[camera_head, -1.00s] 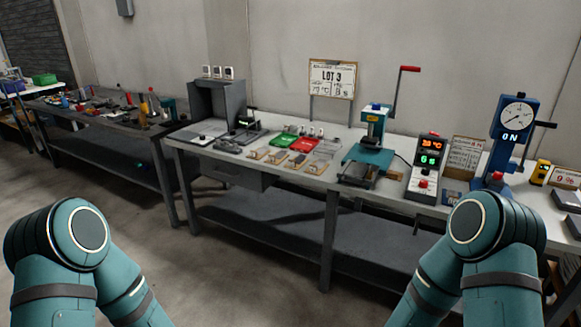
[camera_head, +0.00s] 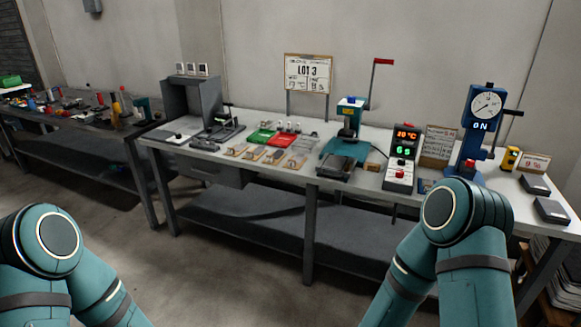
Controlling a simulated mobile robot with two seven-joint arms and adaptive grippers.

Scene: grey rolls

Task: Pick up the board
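A white board reading "LOT 3" (camera_head: 308,73) stands upright on two posts at the back of the workbench (camera_head: 350,185), left of a teal press with a red-handled crank. It is the most board-like thing in view; a smaller sign (camera_head: 438,146) and a red-lettered card (camera_head: 534,162) stand farther right on the bench. I cannot tell which one the task names. Only my teal arm links show at the lower left and lower right, in front of the bench and apart from it. Neither gripper is in view.
The bench carries the teal press (camera_head: 346,145), a red-digit display box (camera_head: 401,158), a blue dial gauge (camera_head: 481,125), a grey booth (camera_head: 192,98), a green tray (camera_head: 261,136) and a red tray (camera_head: 281,140). A cluttered second bench (camera_head: 80,130) stands left. Floor before the benches is clear.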

